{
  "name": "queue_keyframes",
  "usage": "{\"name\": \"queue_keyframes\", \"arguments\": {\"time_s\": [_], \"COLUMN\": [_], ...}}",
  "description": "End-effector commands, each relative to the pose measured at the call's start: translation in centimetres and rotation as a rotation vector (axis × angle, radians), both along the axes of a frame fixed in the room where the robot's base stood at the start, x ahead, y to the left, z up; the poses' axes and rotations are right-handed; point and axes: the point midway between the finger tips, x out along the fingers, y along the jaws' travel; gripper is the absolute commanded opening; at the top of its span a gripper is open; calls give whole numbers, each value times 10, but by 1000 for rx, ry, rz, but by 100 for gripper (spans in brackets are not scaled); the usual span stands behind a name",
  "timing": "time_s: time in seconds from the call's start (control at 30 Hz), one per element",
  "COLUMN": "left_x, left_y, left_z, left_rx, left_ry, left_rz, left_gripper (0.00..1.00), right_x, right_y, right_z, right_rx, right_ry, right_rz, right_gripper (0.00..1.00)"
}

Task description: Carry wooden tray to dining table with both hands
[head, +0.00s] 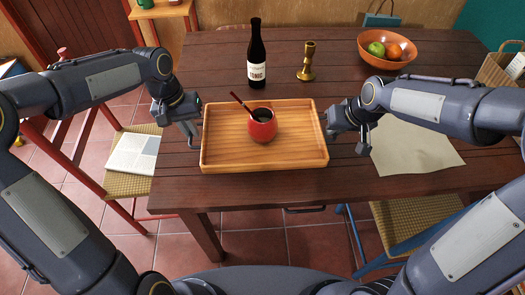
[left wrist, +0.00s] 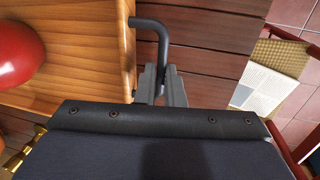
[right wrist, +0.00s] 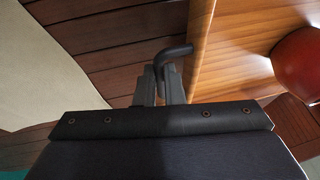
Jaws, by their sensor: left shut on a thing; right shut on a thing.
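The wooden tray (head: 225,160) is over the front part of the dark dining table (head: 300,195), and looks level. I cannot tell whether it touches the tabletop. A red cup (head: 263,128) with a stick in it stands upright on the tray. My left gripper (head: 190,130) is shut on the dark handle (left wrist: 150,24) at the tray's left side. My right gripper (head: 357,132) is shut on the handle (right wrist: 174,54) at its right side. The tray's edge (left wrist: 122,50) and the cup (left wrist: 15,48) also show in the left wrist view.
A dark bottle (head: 257,60) and a brass candlestick (head: 307,62) stand behind the tray. A fruit bowl (head: 375,57) is at the back right. A pale cloth or paper (head: 410,150) lies right of my right gripper. Chairs (head: 130,182) stand at the left and front right.

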Motion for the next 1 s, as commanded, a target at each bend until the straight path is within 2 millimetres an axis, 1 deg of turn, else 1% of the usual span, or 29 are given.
{"name": "queue_keyframes", "arguments": {"time_s": [0.23,0.43,1.0], "left_x": [0,0,0], "left_y": [0,0,0], "left_z": [1,-6,-45], "left_rx": [0,0,0], "left_ry": [-2,-1,-1], "left_rz": [0,0,0], "left_gripper": [0,0,0], "right_x": [1,0,0], "right_y": [0,0,0], "right_z": [1,-5,-45], "right_rx": [0,0,0], "right_ry": [-2,-2,-2], "right_rz": [0,0,0], "right_gripper": [0,0,0]}}
